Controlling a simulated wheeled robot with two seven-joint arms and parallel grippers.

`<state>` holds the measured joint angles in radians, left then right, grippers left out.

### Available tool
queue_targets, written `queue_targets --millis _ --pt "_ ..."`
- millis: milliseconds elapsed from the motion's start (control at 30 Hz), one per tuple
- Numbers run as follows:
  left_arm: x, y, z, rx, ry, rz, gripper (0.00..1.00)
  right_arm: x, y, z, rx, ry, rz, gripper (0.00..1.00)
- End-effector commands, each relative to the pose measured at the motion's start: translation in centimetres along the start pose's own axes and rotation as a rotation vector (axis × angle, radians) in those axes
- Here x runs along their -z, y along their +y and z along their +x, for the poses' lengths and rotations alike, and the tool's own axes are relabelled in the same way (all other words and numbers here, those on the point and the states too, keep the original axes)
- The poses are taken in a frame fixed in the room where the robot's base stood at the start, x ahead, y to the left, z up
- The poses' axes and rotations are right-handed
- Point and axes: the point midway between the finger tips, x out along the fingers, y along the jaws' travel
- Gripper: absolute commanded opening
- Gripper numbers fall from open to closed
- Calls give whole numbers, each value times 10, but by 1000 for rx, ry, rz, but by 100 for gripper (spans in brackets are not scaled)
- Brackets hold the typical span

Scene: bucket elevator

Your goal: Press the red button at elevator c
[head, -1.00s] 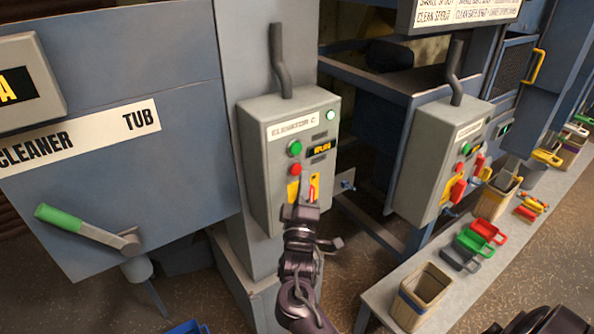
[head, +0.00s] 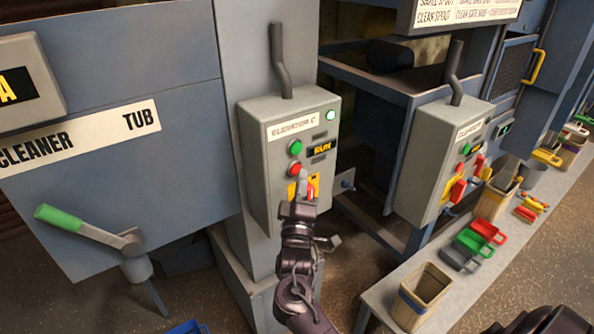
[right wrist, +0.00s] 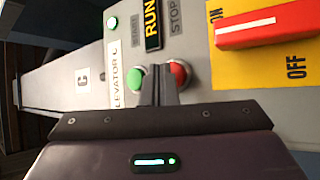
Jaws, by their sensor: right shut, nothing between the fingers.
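The elevator C control box (head: 258,165) is grey, with a label reading ELEVATOR C. It carries a green button (head: 295,147) and, just below it, the red button (head: 295,169). My right gripper (head: 302,180) is shut and empty, its fingertips at the lower right of the red button. In the right wrist view, the shut fingers (right wrist: 158,80) cover the left edge of the red button (right wrist: 181,72) and the right edge of the green button (right wrist: 138,78). I cannot tell whether they touch either. My left gripper is not in view.
A red switch handle (right wrist: 262,27) on a yellow ON/OFF plate sits beside the buttons. The display (right wrist: 152,22) reads RUN, and a green lamp (head: 331,115) is lit. A second control box (head: 425,150) stands right. A bench (head: 375,292) holds bins and scoops.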

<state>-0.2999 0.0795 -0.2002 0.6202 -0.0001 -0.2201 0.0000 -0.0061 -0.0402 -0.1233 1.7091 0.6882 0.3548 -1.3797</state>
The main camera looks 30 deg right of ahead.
Motion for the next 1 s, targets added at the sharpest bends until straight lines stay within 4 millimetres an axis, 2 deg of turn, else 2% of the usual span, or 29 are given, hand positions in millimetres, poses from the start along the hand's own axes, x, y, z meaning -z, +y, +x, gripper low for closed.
queue_targets --millis 1000 --pt "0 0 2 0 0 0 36 5 -5 7 0 0 0 0"
